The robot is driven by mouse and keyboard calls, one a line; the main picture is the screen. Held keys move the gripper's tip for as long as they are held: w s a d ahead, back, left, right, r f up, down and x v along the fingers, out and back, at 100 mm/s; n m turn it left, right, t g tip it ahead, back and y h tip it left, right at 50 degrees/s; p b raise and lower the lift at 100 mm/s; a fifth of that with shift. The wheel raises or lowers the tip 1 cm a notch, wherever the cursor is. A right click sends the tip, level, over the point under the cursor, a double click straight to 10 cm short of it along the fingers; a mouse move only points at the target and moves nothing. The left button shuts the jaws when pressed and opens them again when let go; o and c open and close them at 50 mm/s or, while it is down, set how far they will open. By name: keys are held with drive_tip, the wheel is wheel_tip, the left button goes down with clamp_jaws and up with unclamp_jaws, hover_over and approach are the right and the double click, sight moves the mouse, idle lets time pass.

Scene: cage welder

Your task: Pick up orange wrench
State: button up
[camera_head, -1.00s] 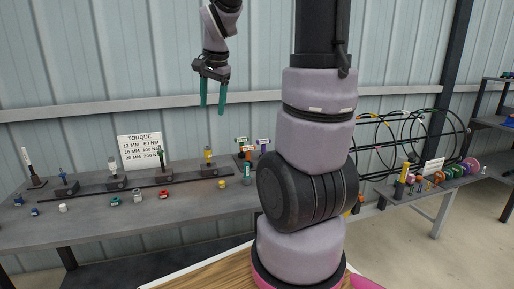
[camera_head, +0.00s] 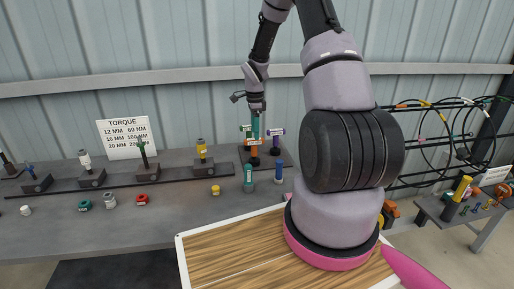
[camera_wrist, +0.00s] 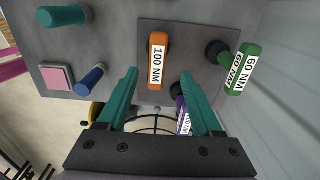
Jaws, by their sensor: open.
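The orange wrench (camera_head: 254,154) stands upright on a dark plate at the back of the grey bench, with a white "100 NM" label. In the wrist view the orange wrench (camera_wrist: 158,42) is just beyond my teal fingertips, roughly centred between them. My gripper (camera_head: 255,135) points down directly over it, open and empty; it also shows in the wrist view (camera_wrist: 161,78). The head view does not show clearly how much height separates fingertips and wrench.
A green "60 NM" wrench (camera_wrist: 243,68) and a purple wrench (camera_wrist: 181,102) stand close beside the orange one on the same plate. A teal cylinder (camera_head: 248,176) and a blue one (camera_head: 279,173) stand in front. A torque sign (camera_head: 126,138) and several sockets are to the left.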

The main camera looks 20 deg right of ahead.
sight(254, 144)
wheel_tip(254, 144, down, 3)
drive_tip(key=shift+f, duration=0.2)
drive_tip(key=shift+s+a+f, duration=0.1)
drive_tip(key=shift+a+f, duration=0.05)
drive_tip(key=shift+f, duration=1.2)
drive_tip(key=shift+s+a+f, duration=0.1)
drive_tip(key=shift+a+f, duration=0.05)
drive_tip(key=shift+f, duration=1.2)
clamp_jaws()
